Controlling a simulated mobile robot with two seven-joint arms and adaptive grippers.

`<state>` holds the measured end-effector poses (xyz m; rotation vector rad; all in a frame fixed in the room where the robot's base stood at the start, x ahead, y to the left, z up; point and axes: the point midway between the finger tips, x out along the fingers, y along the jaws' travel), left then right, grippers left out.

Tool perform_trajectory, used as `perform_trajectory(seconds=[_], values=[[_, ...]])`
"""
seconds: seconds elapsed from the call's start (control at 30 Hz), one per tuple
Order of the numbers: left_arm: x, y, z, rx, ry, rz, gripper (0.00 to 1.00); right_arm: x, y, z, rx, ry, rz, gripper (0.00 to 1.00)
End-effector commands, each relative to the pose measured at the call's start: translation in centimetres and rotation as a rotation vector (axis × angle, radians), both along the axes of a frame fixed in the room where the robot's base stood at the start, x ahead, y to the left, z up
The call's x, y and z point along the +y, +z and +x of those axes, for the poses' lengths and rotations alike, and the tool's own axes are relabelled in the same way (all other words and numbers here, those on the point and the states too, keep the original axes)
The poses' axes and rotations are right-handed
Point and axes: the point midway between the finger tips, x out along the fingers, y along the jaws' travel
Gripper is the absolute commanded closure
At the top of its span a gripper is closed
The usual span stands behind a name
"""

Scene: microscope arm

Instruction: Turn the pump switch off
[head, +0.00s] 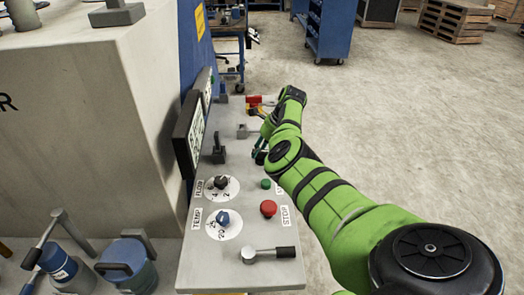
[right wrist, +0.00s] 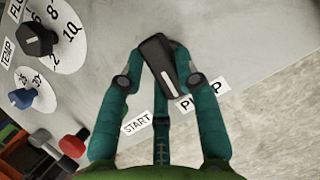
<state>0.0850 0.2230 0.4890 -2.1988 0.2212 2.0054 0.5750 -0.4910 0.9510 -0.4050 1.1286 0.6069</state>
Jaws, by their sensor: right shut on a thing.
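The pump switch (right wrist: 160,62) is a black lever handle beside a partly covered "PUMP" label (right wrist: 207,93) in the right wrist view. My right gripper (right wrist: 160,55) has its teal fingers closed around the handle, one on each side. In the head view my green right arm reaches over the panel's right edge, and the right gripper (head: 261,151) is at that edge, mostly behind the arm. The pump switch cannot be made out there. My left gripper is out of view.
The sloped grey control panel (head: 199,265) bears a flow dial (head: 221,183), a temp dial (head: 223,219), a green button (head: 265,184), a red stop button (head: 268,208) and a front lever (head: 268,254). A screen (head: 194,135) stands at its left. Open floor lies right.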

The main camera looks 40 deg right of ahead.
Motion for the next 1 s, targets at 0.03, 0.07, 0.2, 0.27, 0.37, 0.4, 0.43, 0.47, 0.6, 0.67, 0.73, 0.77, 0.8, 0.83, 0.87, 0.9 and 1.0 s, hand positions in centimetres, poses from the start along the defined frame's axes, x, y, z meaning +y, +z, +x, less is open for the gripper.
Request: perform_trajectory(seconds=[0.03,0.07,0.2,0.27,0.37,0.4,0.43,0.47,0.6,0.67,0.73,0.77,0.8,0.83,0.87,0.9,1.0], values=[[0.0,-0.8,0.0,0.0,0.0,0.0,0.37,-0.1,-0.4,-0.1,0.002,0.033,0.0,1.0],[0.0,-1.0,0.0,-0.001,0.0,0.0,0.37,-0.1,-0.4,-0.1,0.002,0.051,0.001,1.0],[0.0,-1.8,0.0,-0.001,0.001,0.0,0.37,-0.1,-0.3,0.0,0.001,0.12,0.001,1.0],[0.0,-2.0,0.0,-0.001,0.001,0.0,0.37,-0.2,-0.3,0.0,0.001,0.141,0.0,1.0],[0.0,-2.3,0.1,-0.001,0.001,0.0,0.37,-0.1,-0.3,-0.1,0.002,0.17,0.001,1.0],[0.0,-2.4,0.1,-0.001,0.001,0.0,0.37,-0.1,-0.2,0.0,0.002,0.177,0.001,1.0],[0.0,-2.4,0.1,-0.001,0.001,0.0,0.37,-0.1,-0.2,0.0,0.002,0.183,0.001,1.0],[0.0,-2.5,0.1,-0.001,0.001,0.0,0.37,-0.1,-0.2,0.0,0.002,0.187,0.001,1.0],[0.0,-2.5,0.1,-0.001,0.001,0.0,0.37,-0.1,-0.1,0.0,0.002,0.199,0.001,1.0],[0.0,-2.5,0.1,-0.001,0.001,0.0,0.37,-0.1,-0.1,0.0,0.002,0.2,0.001,1.0],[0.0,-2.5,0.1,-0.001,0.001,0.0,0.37,-0.1,-0.1,0.0,0.003,0.201,0.0,1.0],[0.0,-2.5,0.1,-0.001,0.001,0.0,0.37,-0.1,-0.1,0.0,0.003,0.201,0.0,1.0],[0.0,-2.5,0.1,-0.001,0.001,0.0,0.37,-0.1,-0.1,0.0,0.003,0.201,0.0,1.0],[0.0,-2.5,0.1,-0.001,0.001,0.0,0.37,-0.1,-0.1,0.0,0.003,0.201,0.0,1.0],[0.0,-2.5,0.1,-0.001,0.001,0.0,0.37,-0.1,-0.1,0.0,0.003,0.201,0.0,1.0],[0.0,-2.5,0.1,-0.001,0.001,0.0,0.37,-0.1,-0.1,0.0,0.003,0.201,0.0,1.0],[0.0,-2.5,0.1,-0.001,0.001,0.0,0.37,-0.1,-0.1,0.0,0.003,0.201,0.0,0.43]])
